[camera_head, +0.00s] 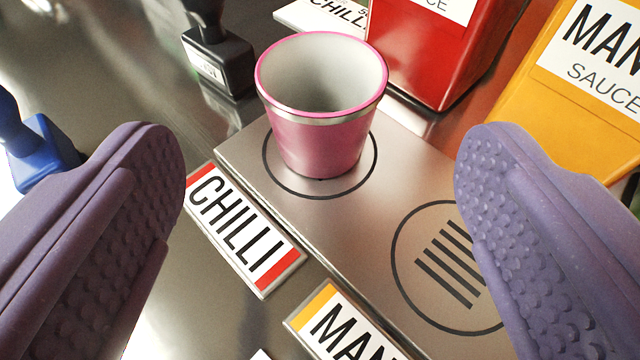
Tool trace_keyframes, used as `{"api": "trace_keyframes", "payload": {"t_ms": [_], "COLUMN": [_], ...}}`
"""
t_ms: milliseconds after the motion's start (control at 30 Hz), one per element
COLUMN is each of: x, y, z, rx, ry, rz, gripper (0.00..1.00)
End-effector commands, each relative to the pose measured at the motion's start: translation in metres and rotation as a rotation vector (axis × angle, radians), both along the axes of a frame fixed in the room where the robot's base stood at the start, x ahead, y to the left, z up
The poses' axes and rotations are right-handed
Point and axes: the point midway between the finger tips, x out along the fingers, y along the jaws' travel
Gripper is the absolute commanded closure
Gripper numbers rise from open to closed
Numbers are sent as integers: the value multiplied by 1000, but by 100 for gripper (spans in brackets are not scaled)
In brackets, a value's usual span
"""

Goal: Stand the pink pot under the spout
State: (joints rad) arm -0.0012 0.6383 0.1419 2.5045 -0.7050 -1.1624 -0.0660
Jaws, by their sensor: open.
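The pink pot (315,140) stands upright and looks empty, with a pale grey inside and a pink rim. Its base sits within a dark ring on a metal plate (385,195), just behind the CHILLI label (243,230). My gripper (318,195) is open, with one purple finger at each side of the picture. The fingers are nearer the camera than the pot, and the pot shows between and beyond them, not held. No spout can be made out in this view.
SAUCE box (570,110) beside it. A second ring with bars (445,265) is empty. Black (215,60) and blue (40,150) stamp-like objects stand at left.

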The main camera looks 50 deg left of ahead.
Motion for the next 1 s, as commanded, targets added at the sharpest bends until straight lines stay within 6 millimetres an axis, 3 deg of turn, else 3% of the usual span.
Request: {"api": "trace_keyframes", "payload": {"t_ms": [100, 300, 1000], "x": [-19, -26, -35], "y": [-22, -31, -40], "z": [18, 23, 19], "rx": [1, 1, 0], "ry": [7, 7, 0], "rz": [-2, 0, -1], "gripper": [15, 15, 15]}}
